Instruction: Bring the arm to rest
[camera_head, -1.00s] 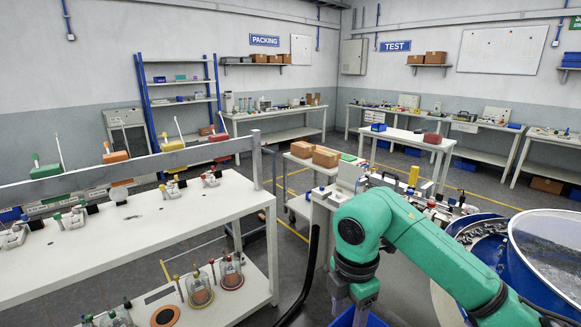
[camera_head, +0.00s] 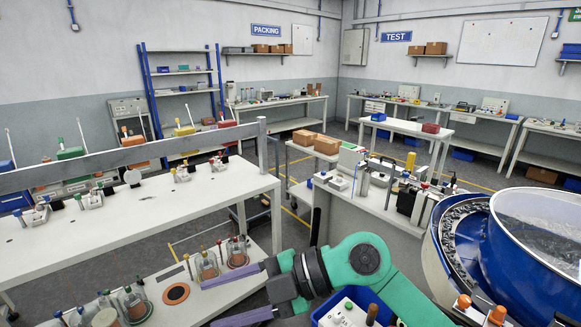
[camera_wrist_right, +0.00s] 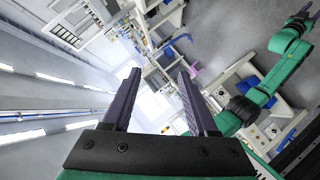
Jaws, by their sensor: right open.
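My right arm comes into the head view from the lower right, with a green elbow and a dark wrist. Its right gripper (camera_head: 238,297) points left, its two purple fingers spread with nothing between them. It is in front of the lower shelf of the white bench at left. In the right wrist view the same gripper (camera_wrist_right: 160,100) has both dark fingers apart and empty. A green arm of mine shows at the right of that view.
A blue bin (camera_head: 335,310) with small parts sits just below my right arm. A large blue bowl (camera_head: 470,250) stands at right. The white bench (camera_head: 140,220) at left carries several fixtures. Glass jars (camera_head: 207,265) stand on its lower shelf near the fingers.

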